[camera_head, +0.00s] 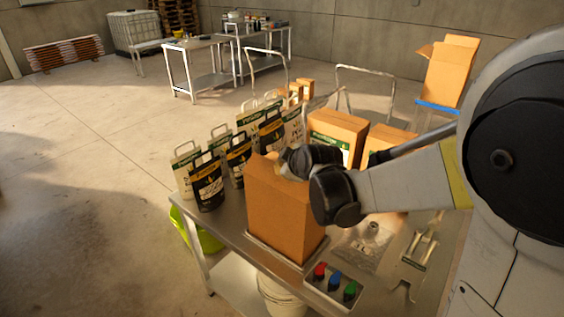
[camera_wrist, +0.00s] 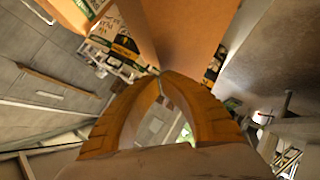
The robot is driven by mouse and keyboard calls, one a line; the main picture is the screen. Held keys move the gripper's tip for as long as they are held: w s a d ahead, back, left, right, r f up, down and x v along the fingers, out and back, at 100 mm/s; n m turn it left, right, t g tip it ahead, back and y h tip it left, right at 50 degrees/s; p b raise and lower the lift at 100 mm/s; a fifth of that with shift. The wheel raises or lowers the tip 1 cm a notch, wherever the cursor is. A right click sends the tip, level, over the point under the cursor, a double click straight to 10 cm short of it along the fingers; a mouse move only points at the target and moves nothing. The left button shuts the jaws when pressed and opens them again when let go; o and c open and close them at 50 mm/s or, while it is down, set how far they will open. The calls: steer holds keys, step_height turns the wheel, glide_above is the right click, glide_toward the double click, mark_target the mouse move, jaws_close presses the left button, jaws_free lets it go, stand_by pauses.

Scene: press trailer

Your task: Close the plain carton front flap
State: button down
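The plain carton (camera_head: 283,215) stands upright near the front of the steel table, a brown box without a visible label. A raised edge of cardboard (camera_head: 262,166) shows at its top left. My gripper (camera_head: 296,163) is at the carton's top, and my dark wrist hides the top's right side. I cannot tell which flap is the front one or whether the gripper touches it. In the wrist view, the orange fingers (camera_wrist: 162,76) meet at their tips with nothing visible between them. A brown cardboard panel (camera_wrist: 187,30) is close beyond the tips.
Black and white bags (camera_head: 207,183) stand in rows left of the carton. Labelled cartons (camera_head: 338,134) stand behind it. A box with red, blue and green knobs (camera_head: 334,284) is at the table's front edge. A metal fixture (camera_head: 412,262) lies right. Floor at left is clear.

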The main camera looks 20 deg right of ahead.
steer(key=shift+w+d+f+m+g+y, duration=0.4)
steer(key=shift+d+g+y, duration=0.1)
steer(key=shift+g, duration=0.1)
stand_by(0.4)
steer(key=f+y, duration=0.1)
steer(key=d+f+m+g+y+b, duration=0.1)
steer(key=w+f+m+g+b, duration=0.1)
steer(key=shift+w+d+f+y, duration=0.1)
steer(key=shift+d+y, duration=0.25)
steer(key=shift+y, duration=0.05)
stand_by(0.5)
stand_by(0.5)
